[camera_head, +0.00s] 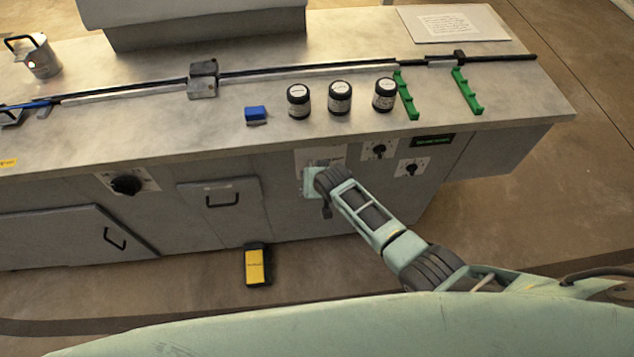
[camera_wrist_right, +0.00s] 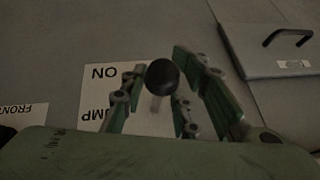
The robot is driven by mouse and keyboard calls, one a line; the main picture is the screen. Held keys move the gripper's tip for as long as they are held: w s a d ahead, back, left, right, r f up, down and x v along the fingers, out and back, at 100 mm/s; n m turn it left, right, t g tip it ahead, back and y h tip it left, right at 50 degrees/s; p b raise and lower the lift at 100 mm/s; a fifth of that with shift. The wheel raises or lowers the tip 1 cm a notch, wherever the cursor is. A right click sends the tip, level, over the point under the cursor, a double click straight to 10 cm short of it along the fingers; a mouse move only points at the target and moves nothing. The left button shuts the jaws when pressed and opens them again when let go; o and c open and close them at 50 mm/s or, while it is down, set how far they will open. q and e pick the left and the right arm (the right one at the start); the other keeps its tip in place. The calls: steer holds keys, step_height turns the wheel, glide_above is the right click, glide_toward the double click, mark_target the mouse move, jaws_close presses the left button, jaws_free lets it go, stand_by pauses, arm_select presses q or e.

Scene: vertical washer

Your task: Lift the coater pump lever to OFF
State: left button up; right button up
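The coater pump lever shows in the right wrist view as a round black knob (camera_wrist_right: 162,77) on a short pale stem. Behind it is a white label plate (camera_wrist_right: 98,98) with upside-down "ON" and part of "PUMP"; no "OFF" mark can be read. My right gripper (camera_wrist_right: 160,63) is open, with its green fingers on both sides of the knob and gaps showing. In the head view my right gripper (camera_head: 312,182) is at the front panel, just below the plate (camera_head: 318,156), and hides the lever. My left gripper is not in view.
Rotary knobs (camera_head: 126,185) (camera_head: 379,149) and a handled door (camera_head: 221,205) are on the same front panel. Black jars (camera_head: 340,98) and a blue block (camera_head: 256,114) stand on the countertop. A yellow-and-black box (camera_head: 257,266) is by the floor below.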

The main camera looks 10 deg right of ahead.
steer(key=v, duration=1.1)
steer(key=shift+s+r, duration=0.15)
steer(key=shift+c, duration=0.3)
